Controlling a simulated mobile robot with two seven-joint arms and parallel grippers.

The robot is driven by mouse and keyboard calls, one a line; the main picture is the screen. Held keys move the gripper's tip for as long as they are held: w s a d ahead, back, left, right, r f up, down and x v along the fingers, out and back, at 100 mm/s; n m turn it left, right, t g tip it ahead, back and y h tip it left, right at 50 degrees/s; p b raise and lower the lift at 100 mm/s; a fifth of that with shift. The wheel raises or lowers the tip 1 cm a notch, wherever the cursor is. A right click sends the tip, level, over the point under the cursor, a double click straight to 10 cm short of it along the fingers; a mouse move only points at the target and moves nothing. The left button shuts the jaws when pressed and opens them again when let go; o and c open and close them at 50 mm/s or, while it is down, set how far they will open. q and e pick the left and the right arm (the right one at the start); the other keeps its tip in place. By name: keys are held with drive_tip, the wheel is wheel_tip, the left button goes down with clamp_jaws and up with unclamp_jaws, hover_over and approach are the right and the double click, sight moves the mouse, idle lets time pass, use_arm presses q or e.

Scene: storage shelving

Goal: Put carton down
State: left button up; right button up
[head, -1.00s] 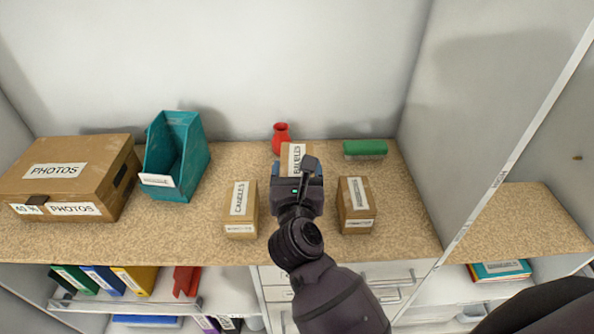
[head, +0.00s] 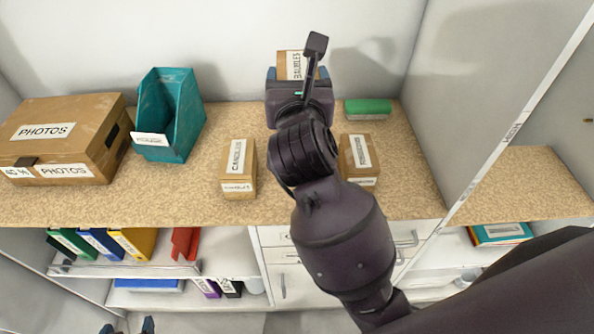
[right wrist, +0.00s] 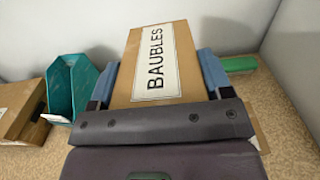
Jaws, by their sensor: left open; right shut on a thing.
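A brown carton labelled BAUBLES (head: 290,64) is held by my right gripper (head: 297,73), which is shut on it with one blue finger on each side. The carton appears raised above the counter in front of the back wall; its lower part is hidden by the gripper. In the right wrist view the carton (right wrist: 190,62) sits upright between the fingers (right wrist: 160,82), its label facing the camera. My left gripper (head: 129,326) shows only as two separated blue fingertips at the bottom left edge. It is open and empty, well below the counter (head: 120,212).
A CANDLES carton (head: 238,168) and another labelled carton (head: 359,160) stand on the counter. A partition (head: 475,110) rises at right. Counter between the two cartons is partly clear.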

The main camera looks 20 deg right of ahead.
wheel_tip(320, 180, down, 19)
drive_tip(key=b, duration=0.4)
drive_tip(key=shift+w+f, duration=0.1)
drive_tip(key=shift+f, duration=0.15)
use_arm(q)
wheel_tip(320, 180, down, 6)
drive_tip(key=s, duration=0.1)
drive_tip(key=shift+g, duration=0.3)
use_arm(e)
drive_tip(key=shift+f, duration=0.15)
drive_tip(key=o, duration=1.1)
use_arm(q)
drive_tip(key=shift+s+f, duration=0.15)
drive_tip(key=shift+s, duration=0.05)
